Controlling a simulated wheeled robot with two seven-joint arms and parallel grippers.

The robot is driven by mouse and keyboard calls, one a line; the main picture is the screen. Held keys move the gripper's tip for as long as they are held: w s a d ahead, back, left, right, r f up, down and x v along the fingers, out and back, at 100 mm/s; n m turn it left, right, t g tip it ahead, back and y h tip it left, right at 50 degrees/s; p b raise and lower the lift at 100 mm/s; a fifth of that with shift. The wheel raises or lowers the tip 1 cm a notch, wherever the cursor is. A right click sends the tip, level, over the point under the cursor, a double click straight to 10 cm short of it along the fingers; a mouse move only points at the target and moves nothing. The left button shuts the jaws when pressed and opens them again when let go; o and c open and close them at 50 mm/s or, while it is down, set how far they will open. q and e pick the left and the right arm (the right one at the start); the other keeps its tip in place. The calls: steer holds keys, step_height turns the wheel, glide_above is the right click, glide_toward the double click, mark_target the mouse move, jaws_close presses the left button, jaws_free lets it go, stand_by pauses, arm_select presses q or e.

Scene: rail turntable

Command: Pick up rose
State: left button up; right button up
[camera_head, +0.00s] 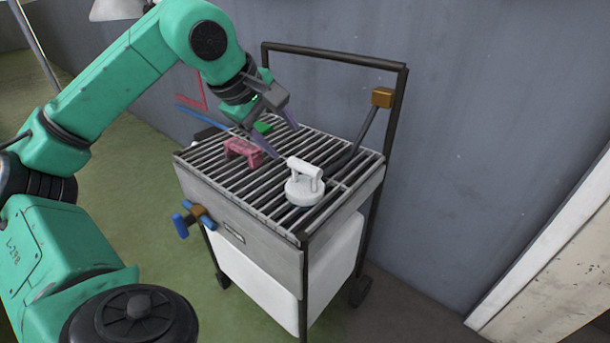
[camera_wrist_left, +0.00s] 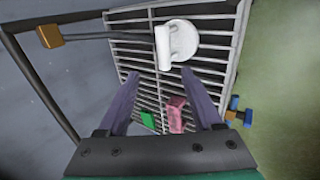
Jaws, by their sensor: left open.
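The rose-coloured piece (camera_head: 243,150), a pink bracket with a handle-like top, sits on the slatted grill top of a cart. It also shows in the left wrist view (camera_wrist_left: 177,113), between my left fingers and nearer the right one. My left gripper (camera_head: 287,142) is open and empty above the grill, with its fingertips to the right of the pink piece in the head view. Its two purple fingers show wide apart in the left wrist view (camera_wrist_left: 159,72). My right gripper is not in view.
A white round piece with a handle (camera_head: 304,184) stands on the grill, right of the pink one. A green block (camera_head: 262,128) lies behind. A lever with an orange knob (camera_head: 382,97) rises by the cart's frame. A blue-and-brown valve (camera_head: 194,218) juts from the front.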

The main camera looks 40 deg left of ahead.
mark_target(300, 164)
arm_select(q)
steer(key=x, duration=0.4)
steer(key=b+x, duration=0.1)
steer(key=x, duration=0.7)
steer(key=shift+s+f+b, duration=0.2)
steer(key=shift+f+b, duration=0.1)
steer(key=shift+f, duration=0.1)
steer(key=shift+r, duration=0.1)
jaws_close()
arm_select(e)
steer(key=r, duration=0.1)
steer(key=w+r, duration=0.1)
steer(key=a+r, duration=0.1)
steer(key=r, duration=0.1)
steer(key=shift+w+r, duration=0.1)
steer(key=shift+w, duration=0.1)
